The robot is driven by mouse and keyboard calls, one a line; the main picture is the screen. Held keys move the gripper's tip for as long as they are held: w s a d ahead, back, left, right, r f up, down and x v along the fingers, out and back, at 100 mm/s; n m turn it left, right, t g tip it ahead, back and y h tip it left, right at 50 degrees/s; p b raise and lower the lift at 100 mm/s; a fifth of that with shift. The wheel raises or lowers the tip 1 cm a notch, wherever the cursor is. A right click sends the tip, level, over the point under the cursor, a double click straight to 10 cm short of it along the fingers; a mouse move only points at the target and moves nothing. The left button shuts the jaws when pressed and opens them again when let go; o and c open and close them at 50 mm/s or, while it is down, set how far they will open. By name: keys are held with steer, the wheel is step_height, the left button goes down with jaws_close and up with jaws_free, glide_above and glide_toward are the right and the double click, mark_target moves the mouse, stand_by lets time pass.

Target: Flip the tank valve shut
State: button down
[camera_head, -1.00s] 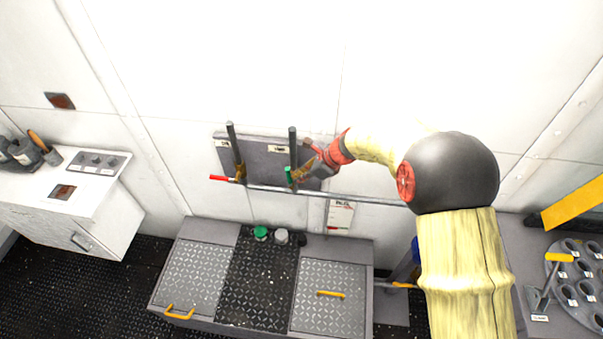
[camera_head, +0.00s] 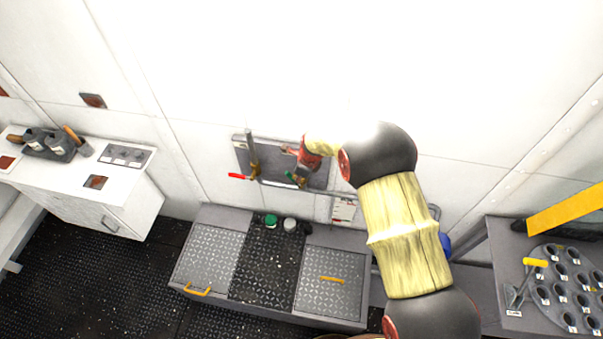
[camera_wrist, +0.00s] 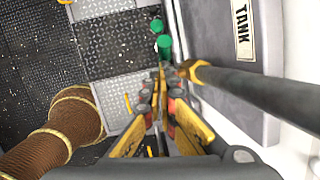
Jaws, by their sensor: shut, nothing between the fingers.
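The wall panel carries two valves on dark pipes. The left valve has a red lever (camera_head: 240,176) pointing sideways to the left. The right valve has a green handle (camera_head: 289,175), partly covered by my gripper (camera_head: 298,178) in the head view. In the wrist view, a TANK label (camera_wrist: 242,28) is on the panel beside a dark pipe (camera_wrist: 262,92) with a brass fitting (camera_wrist: 190,70). The green handle (camera_wrist: 164,46) is just beyond my shut, empty fingertips (camera_wrist: 160,78). I cannot tell whether they touch it.
Below the panel is a grey bench (camera_head: 205,262) with yellow-handled lids, a green-topped jar (camera_head: 271,220) and a pale jar (camera_head: 290,224). A white cabinet (camera_head: 135,205) stands left. A table with a round holed rack (camera_head: 560,300) and yellow-handled lever (camera_head: 535,263) is right.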

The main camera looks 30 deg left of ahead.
steer(key=s+a+f+t+h+b, duration=0.1)
steer(key=a+f+b, duration=0.3)
steer(key=b, duration=0.5)
steer(key=shift+s+a+h+b, duration=0.3)
steer(key=shift+s+a+h, duration=0.2)
steer(key=shift+a+h, duration=0.55)
steer(key=shift+a+f, duration=0.1)
steer(key=shift+a, duration=0.15)
